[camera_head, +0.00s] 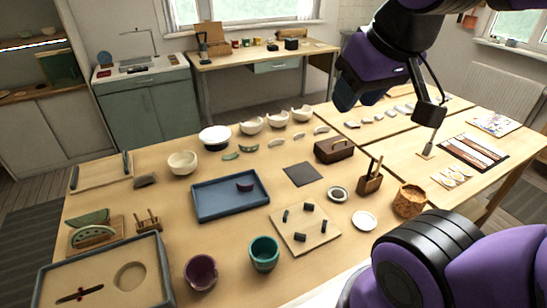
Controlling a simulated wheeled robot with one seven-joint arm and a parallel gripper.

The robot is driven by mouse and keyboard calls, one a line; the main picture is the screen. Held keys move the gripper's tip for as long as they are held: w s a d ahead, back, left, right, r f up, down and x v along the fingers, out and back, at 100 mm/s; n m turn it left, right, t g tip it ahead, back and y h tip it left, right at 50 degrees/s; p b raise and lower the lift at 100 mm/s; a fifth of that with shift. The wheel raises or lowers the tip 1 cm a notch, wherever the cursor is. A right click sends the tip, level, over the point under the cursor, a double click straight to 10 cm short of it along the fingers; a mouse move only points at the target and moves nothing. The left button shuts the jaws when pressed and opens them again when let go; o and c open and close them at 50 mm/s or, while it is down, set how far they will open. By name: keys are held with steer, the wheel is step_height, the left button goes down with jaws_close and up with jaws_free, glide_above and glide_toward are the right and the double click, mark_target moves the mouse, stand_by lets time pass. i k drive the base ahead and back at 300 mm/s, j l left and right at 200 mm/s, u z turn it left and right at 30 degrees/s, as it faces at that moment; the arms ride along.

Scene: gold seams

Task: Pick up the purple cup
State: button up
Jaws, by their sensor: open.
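The purple cup (201,272) stands upright on the wooden table at the front, left of a teal cup (264,253) and apart from it. Its open rim faces up and it looks empty. A small dark purple piece (245,186) sits in the blue tray. My gripper (430,118) is at the upper right, over the right-hand tables and far from the purple cup. It is open; its fingertips are small and hard to make out.
A grey-rimmed tray (163,262) lies close left of the purple cup. The blue tray (215,214) and a board with dark blocks (318,238) lie behind. A wooden holder (369,184) and woven basket (409,201) stand right. White bowls (251,125) line the back.

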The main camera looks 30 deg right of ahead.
mark_target(201, 272)
steer(key=k+j, duration=0.2)
steer(key=j, duration=0.15)
steer(key=k+j, duration=0.2)
steer(key=j, duration=0.2)
steer(key=k+j, duration=0.2)
steer(key=j, duration=0.15)
